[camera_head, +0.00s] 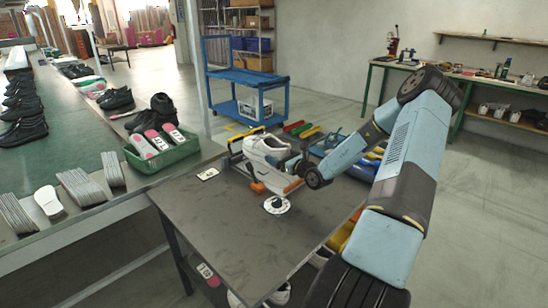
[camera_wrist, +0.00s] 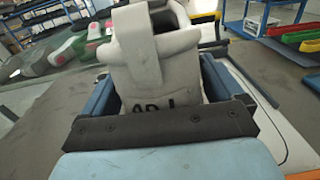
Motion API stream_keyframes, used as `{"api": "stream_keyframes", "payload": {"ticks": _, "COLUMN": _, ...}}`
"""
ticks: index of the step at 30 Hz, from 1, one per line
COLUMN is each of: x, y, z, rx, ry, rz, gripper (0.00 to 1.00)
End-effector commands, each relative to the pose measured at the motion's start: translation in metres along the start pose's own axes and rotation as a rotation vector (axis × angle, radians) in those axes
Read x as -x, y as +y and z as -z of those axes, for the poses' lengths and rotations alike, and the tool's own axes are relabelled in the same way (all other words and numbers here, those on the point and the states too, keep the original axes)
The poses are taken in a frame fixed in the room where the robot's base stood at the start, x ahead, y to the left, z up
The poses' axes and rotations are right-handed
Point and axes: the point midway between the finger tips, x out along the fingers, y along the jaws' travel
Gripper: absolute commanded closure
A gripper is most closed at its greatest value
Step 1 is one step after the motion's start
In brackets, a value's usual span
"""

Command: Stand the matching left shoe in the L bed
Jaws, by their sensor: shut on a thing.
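A white shoe (camera_head: 262,146) is in my gripper (camera_head: 287,164) above the far part of the dark table (camera_head: 235,235). In the wrist view the shoe (camera_wrist: 160,62) stands between the two blue fingers of my gripper (camera_wrist: 160,85), heel toward me. Dark lettering that looks like "AD L" is on its heel, partly cut off by the gripper's dark bar. A light block with an orange edge (camera_head: 284,184) is below the shoe. I cannot make out an L mark on any bed, nor whether the shoe's sole touches anything.
A green crate (camera_head: 172,153) holds pink-and-white pieces at left. Coloured trays (camera_head: 300,129) are behind. The table's near part is clear.

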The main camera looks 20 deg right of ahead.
Motion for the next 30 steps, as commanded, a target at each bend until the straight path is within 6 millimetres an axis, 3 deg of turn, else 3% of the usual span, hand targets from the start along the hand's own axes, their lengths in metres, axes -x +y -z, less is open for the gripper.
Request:
{"api": "stream_keyframes", "payload": {"ticks": 13, "x": -0.007, "y": 0.012, "z": 0.022, "rx": -0.002, "ry": -0.001, "rz": -0.017, "gripper": 0.57}}
{"api": "stream_keyframes", "payload": {"ticks": 30, "x": -0.007, "y": 0.012, "z": 0.058, "rx": -0.001, "ry": -0.001, "rz": -0.017, "gripper": 0.57}}
